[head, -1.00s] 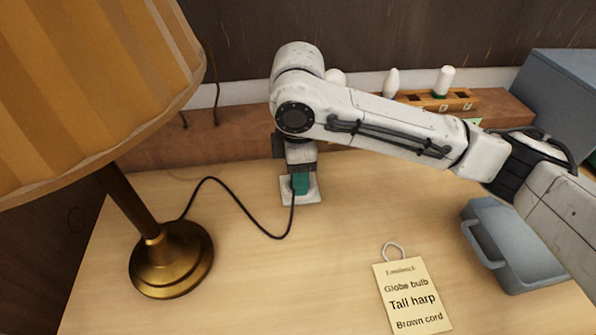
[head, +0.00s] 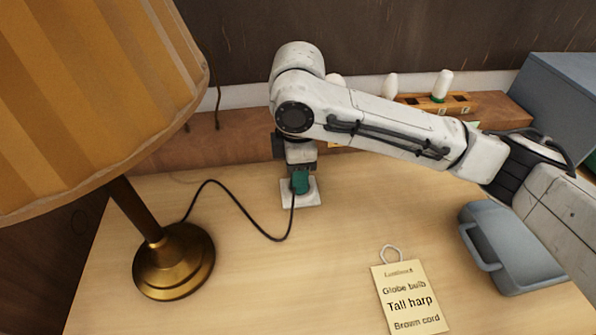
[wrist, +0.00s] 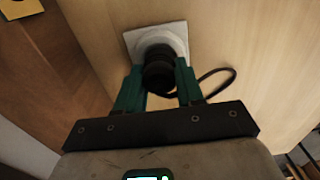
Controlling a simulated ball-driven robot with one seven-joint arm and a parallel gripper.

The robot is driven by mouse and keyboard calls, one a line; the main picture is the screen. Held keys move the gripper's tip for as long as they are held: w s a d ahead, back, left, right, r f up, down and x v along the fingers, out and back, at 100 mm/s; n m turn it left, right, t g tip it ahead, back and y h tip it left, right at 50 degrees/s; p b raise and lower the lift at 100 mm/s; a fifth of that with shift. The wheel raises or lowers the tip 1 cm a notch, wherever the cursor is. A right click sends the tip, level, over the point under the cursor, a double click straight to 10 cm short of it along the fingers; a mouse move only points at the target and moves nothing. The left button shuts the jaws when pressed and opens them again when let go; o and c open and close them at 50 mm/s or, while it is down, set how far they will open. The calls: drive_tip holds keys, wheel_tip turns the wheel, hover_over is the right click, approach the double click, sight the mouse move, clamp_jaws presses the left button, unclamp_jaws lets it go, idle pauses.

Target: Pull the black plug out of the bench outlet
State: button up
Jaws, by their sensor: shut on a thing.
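The black plug (wrist: 158,72) sits at the white bench outlet (wrist: 157,37) in the wrist view, with no clear gap between them. My gripper (wrist: 159,82) has a green finger on each side of the plug and is shut on it. In the head view my gripper (head: 300,182) points down over the outlet plate (head: 312,197), and its fingers hide the plug. The black cord (head: 250,220) runs from the plug to the brass base of the lamp (head: 174,260) on the left.
A large striped shade (head: 90,90) overhangs the left. A tag (head: 408,298) lies at the front. Behind my arm, a wooden rack (head: 450,104) holds white bulbs. The bench between lamp and tag is clear.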

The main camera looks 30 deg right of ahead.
drive_tip(key=shift+r+p, duration=1.6)
drive_tip(key=shift+r, duration=0.2)
